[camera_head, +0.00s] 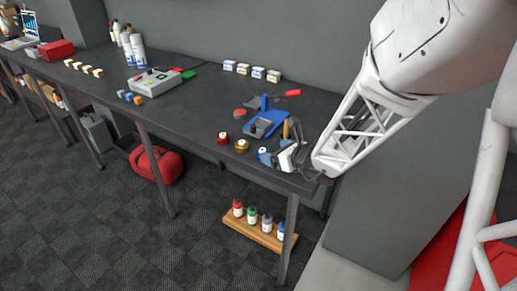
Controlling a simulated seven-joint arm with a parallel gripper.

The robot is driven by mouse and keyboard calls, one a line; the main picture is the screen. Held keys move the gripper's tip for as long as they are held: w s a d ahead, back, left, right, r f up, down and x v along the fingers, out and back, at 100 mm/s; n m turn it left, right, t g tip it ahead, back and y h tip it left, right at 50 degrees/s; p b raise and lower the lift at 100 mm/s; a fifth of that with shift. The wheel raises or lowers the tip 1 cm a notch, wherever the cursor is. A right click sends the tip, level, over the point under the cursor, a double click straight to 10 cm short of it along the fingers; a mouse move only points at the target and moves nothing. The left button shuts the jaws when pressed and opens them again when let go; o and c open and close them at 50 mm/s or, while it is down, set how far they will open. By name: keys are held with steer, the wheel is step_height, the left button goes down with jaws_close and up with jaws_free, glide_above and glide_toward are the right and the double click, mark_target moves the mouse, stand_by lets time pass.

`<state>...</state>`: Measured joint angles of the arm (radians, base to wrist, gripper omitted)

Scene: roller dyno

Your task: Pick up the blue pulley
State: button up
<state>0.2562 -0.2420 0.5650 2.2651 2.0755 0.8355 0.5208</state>
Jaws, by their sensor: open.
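The blue pulley (264,154) stands on the dark table near its front edge, at the right end of a short row. My gripper (276,156) is low over the table just right of the blue pulley. Its jaws are open and close against the pulley's right side. The view is too small to tell whether a finger touches it or hides part of it.
A gold pulley (242,146) and a red pulley (223,138) stand left of the blue one. Behind them is a blue vise-like tool (267,122), with a brown handle (286,130) upright beside my gripper.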

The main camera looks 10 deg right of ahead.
mark_target(263, 150)
steer(key=shift+x, duration=0.9)
steer(key=shift+x, duration=2.55)
steer(key=shift+f, duration=0.15)
steer(key=c, duration=1.1)
